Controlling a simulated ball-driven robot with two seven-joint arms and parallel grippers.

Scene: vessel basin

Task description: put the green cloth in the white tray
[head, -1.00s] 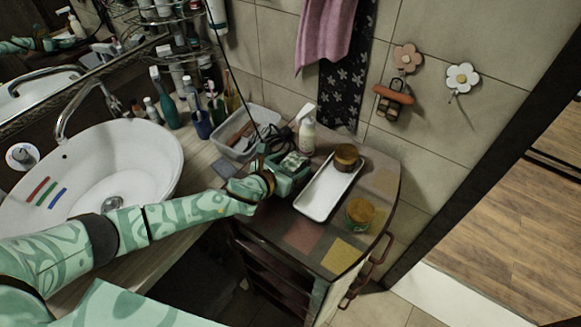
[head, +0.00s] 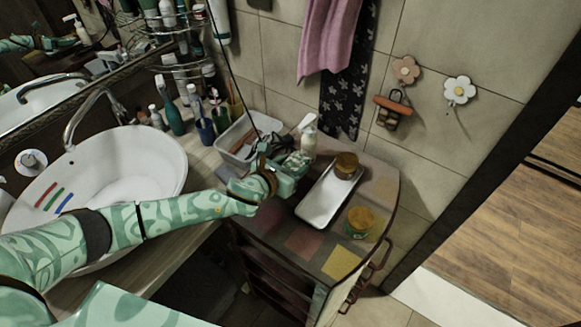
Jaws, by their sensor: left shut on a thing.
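My left gripper (head: 290,168) is over the cabinet top, just left of the white tray, and is shut. A small pale green bunch at its jaws looks like the green cloth (head: 297,160); it blends with my green patterned gripper, so its outline is hard to make out. The white tray (head: 317,207) is long and shallow and lies on the cabinet top. Its near part is empty, and a jar with a wooden lid (head: 345,166) stands at its far end. My right gripper is out of view.
A second jar (head: 360,222) stands right of the tray. A white pump bottle (head: 308,137) stands behind my gripper, and a grey bin (head: 236,140) with a cable is behind left. The sink (head: 125,165) is at left. The cabinet's front top (head: 305,240) is clear.

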